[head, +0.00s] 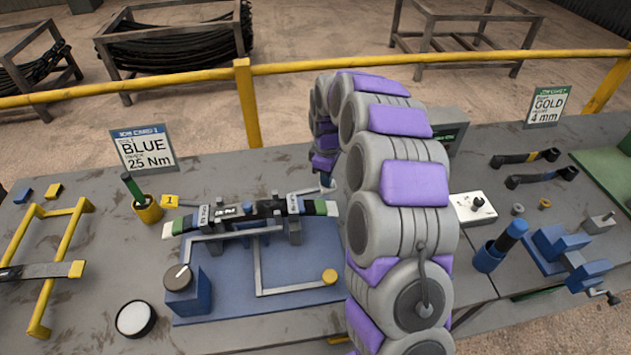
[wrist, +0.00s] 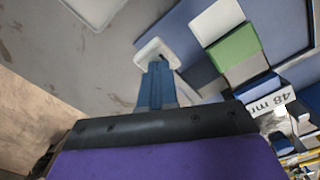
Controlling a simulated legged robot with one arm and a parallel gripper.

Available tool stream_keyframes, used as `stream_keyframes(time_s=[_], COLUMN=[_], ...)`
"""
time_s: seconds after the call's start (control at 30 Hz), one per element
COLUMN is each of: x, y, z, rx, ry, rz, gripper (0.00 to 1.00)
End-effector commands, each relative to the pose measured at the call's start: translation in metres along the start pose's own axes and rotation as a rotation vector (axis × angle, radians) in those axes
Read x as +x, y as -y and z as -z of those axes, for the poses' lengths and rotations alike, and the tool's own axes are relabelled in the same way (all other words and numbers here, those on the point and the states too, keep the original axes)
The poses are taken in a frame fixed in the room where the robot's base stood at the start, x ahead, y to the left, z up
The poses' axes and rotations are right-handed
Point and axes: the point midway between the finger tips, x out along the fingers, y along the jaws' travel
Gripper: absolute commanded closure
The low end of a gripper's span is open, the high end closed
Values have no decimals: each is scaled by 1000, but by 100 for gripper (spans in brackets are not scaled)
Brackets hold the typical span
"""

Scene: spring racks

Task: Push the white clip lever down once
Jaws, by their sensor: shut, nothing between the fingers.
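My gripper (head: 326,182) is mostly hidden behind my arm in the head view, close to the right end of the spring fixture. In the wrist view its blue fingers (wrist: 157,88) are shut and empty. A small white piece with a dark slot (wrist: 150,47) shows right at the fingertips; I cannot tell whether it is the white clip lever or whether they touch. The dark leaf spring (head: 262,208) has green bands and white ends. Its white end (wrist: 216,19) and green band (wrist: 235,47) lie to the right of the fingers in the wrist view.
The spring fixture stands on a blue base plate (head: 215,303) with a dial box (head: 186,291). A white box with a black knob (head: 473,206) is right of my arm. A blue cup (head: 488,257) and blue vise (head: 560,243) stand farther right. A yellow rail (head: 330,66) runs behind the table.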

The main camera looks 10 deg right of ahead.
Motion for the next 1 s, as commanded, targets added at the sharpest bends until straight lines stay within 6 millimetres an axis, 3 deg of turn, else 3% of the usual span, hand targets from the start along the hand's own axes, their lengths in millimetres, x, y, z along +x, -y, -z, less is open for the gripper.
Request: stream_keyframes(time_s=[0.8, 1.0], x=[-76, -80], y=[0, 0], z=[-1, -1], rx=[0, 1], ry=[1, 1], rz=[-1, 0], gripper=[100, 100])
